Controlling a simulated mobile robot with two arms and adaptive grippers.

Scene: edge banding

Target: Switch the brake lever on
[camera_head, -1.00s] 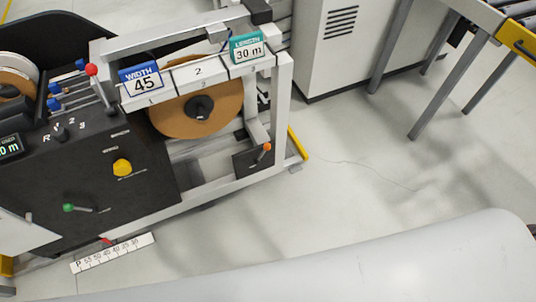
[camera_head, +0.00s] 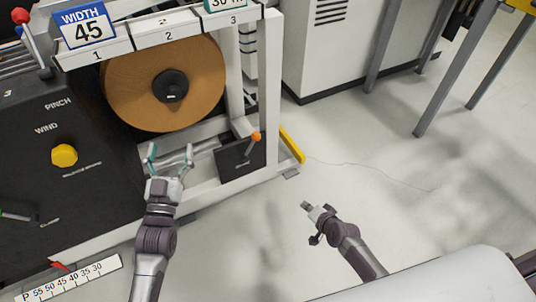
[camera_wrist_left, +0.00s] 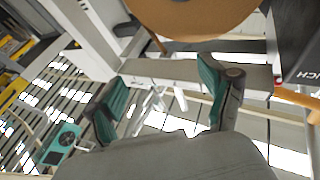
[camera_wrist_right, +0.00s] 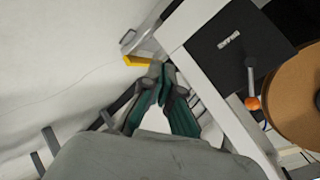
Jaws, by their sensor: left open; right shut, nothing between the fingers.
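A short lever with an orange knob (camera_head: 256,137) stands on a small black plate (camera_head: 236,160) at the machine's lower right; I take it for the brake lever. It also shows in the right wrist view (camera_wrist_right: 252,103), where the plate's label is too small to read surely. My left gripper (camera_head: 168,156) is open and empty, in front of the frame below the brown roll, left of the lever and apart from it. My right gripper (camera_head: 309,211) is shut and empty over the floor, right of and nearer than the lever. Its closed fingertips show in the right wrist view (camera_wrist_right: 163,82).
The brown roll (camera_head: 205,85) hangs above the left gripper. A white frame post and rail surround the plate. A yellow foot (camera_head: 292,145) sticks out at the right corner. A dark panel with a yellow knob (camera_head: 64,155) stands left.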

